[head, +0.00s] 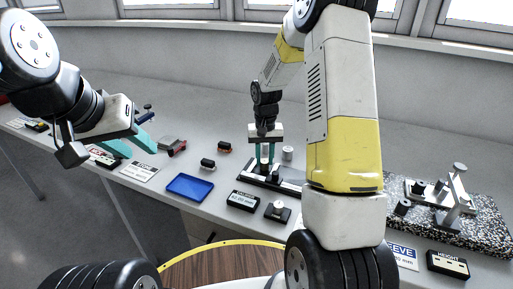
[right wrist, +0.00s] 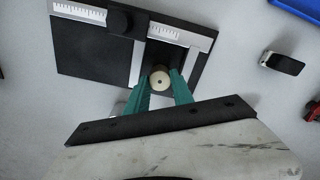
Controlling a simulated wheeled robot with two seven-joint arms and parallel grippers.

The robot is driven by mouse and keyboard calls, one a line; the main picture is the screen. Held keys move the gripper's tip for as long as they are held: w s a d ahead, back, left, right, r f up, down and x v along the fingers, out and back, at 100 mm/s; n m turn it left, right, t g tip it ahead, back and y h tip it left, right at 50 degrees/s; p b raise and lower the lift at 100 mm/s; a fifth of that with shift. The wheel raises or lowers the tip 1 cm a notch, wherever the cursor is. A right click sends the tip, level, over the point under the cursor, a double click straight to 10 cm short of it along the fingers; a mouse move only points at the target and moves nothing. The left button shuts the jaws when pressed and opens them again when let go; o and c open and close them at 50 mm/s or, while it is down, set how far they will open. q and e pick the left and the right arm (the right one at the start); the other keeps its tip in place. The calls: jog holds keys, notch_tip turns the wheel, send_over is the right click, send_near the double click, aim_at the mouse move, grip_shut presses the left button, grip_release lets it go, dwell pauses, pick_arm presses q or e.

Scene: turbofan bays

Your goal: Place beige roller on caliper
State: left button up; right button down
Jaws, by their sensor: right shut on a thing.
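The beige roller (right wrist: 160,80) is between the teal fingers of my right gripper (right wrist: 165,92), which is shut on it. The caliper is a black base with silver ruler scales and jaws; it lies under that gripper in the right wrist view (right wrist: 95,62) and near the table's middle in the head view (head: 288,187). The roller is over the caliper, beside its silver jaw; I cannot tell whether it touches the base. In the head view my right gripper (head: 265,162) points straight down. My left gripper (head: 141,152) is open and empty at the left, away from the caliper.
A blue tray (head: 190,188) lies left of the caliper, with small black blocks behind it. A black label block (head: 243,201) and a black holder (head: 278,212) stand in front. A silver cylinder (head: 287,153) stands behind. A speckled slab (head: 483,228) is at right.

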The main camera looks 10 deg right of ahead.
aim_at(265, 160)
jog(key=c, duration=1.1)
grip_release()
jog(key=shift+f, duration=0.1)
notch_tip(265, 160, up, 12)
jog(key=s+r+t, duration=0.2)
jog(key=s+r, duration=0.7)
jog(key=r, duration=0.1)
jog(key=s+a+r+n+t+y, duration=0.1)
jog(key=s+r+t, duration=0.1)
jog(key=s, duration=0.5)
jog(key=s+a+r+n+t+y, duration=0.1)
jog(key=s+r+t, duration=0.1)
jog(key=s, duration=0.6)
jog(key=shift+s, duration=0.2)
jog(key=shift+a, duration=0.1)
